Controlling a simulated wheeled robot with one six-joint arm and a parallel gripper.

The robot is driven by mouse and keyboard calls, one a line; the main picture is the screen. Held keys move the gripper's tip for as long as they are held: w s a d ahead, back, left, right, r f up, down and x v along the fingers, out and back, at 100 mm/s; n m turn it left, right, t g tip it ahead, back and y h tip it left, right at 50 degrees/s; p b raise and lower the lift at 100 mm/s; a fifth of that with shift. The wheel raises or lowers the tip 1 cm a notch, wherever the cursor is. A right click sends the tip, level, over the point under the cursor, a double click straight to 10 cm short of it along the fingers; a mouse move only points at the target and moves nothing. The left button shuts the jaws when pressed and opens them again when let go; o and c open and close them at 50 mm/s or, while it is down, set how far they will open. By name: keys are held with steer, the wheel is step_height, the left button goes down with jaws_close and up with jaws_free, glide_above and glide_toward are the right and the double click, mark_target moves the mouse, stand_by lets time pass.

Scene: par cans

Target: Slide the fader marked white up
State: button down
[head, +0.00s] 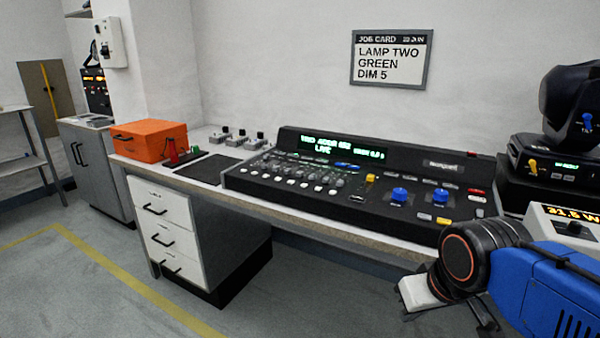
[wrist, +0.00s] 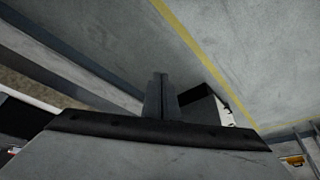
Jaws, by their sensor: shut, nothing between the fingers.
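The black lighting console (head: 322,200) lies on the long bench in the head view, with rows of small buttons and controls and a lit green display. Its fader labels are too small to read, so I cannot tell which one is marked white. A yellow upright handle (head: 370,180) stands right of the rows, and two blue knobs are further right. My gripper (wrist: 160,78) is shut and empty in the wrist view, pointing over the bench's front side and the floor. In the head view my arm's end is in front of the bench at lower right, apart from the console.
An orange case (head: 149,141) and a black mat (head: 208,168) lie at the bench's left end. A job card (head: 391,60) on the wall reads "LAMP TWO GREEN DIM 5". Black moving-head lamp gear (head: 548,160) stands at right. The floor in front is clear.

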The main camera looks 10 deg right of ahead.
steer(key=w+a+r+n, duration=0.2)
steer(key=w+r+n, duration=0.1)
steer(key=w+r, duration=0.75)
steer(key=n+t, duration=0.3)
steer(key=n, duration=0.3)
glide_toward(300, 174)
steer(key=x, duration=0.3)
steer(key=a+x, duration=0.1)
steer(key=x, duration=0.2)
steer(key=shift+a+f, duration=0.2)
